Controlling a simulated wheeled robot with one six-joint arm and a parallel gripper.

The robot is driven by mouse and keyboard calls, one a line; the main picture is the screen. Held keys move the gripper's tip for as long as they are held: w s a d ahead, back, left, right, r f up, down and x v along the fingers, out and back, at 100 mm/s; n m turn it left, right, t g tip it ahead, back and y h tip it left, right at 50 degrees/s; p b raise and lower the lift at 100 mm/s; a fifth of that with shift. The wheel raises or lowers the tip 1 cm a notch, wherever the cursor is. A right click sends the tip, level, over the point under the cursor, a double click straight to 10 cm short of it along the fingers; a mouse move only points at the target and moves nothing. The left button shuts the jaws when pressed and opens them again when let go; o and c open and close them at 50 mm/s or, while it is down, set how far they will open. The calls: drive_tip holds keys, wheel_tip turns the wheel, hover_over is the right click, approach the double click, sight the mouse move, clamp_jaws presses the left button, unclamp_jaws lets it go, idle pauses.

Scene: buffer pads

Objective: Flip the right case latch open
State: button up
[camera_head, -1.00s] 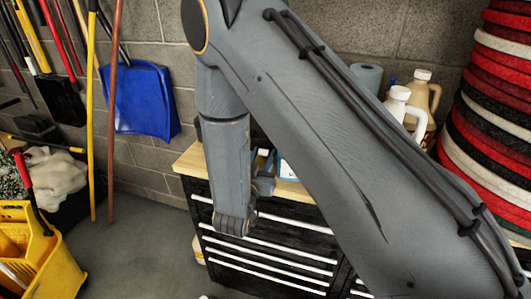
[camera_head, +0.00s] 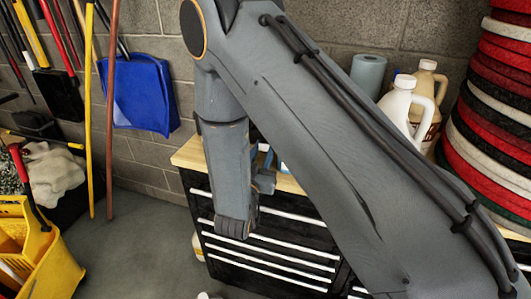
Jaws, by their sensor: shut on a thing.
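The case and its right latch cannot be made out; my own arm covers much of the bench top. My arm's forearm hangs down in front of the left part of the wooden-topped drawer cabinet (camera_head: 188,152). Its wrist joints show at about the height of the worktop and upper drawers. My gripper's fingers are hidden behind the large arm link. A small white and blue item (camera_head: 284,168) shows partly on the worktop, between the wrist and that link; I cannot tell what it is.
White jug (camera_head: 402,103), tan jug (camera_head: 427,88) and blue-grey roll (camera_head: 367,74) stand behind my arm. Stacked red, black and white pads (camera_head: 490,130) rise at right. Yellow bucket (camera_head: 45,260), blue dustpan (camera_head: 140,95) and poles are at left.

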idle(0.3)
drive_tip(key=o, duration=0.8)
drive_tip(key=shift+s, duration=0.15)
drive_tip(key=b+v, duration=0.2)
drive_tip(key=v, duration=0.5)
drive_tip(key=shift+s+f, duration=0.2)
drive_tip(key=shift+s, duration=0.05)
